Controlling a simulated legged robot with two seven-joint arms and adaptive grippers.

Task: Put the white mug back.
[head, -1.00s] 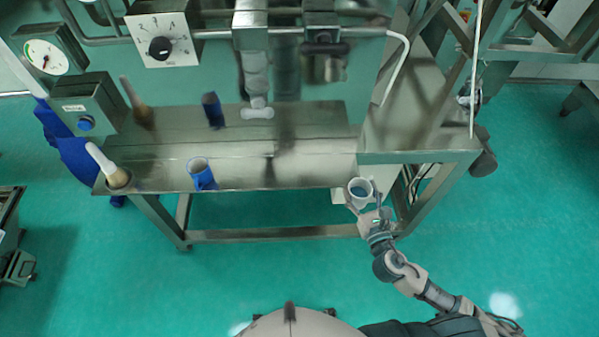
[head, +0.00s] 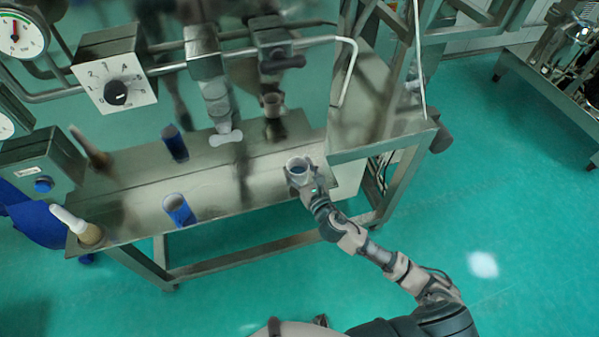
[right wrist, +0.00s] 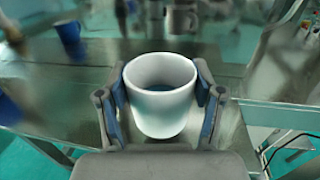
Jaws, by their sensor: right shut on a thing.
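The white mug (head: 297,166) is at the right end of the steel shelf (head: 245,190) in the head view. My right gripper (head: 303,181) is shut on it, with the arm coming in from the lower right. In the right wrist view the mug (right wrist: 160,95) is upright, mouth up, between the two fingers of my right gripper (right wrist: 162,100). I cannot tell whether its base touches the shelf. My left gripper is not in view.
A blue mug (head: 178,209) stands on the shelf to the left. A brush (head: 80,227) stands at the shelf's left end. A control panel with a dial (head: 116,92) and a metal spout (head: 217,105) are above the shelf. Between the mugs the shelf is clear.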

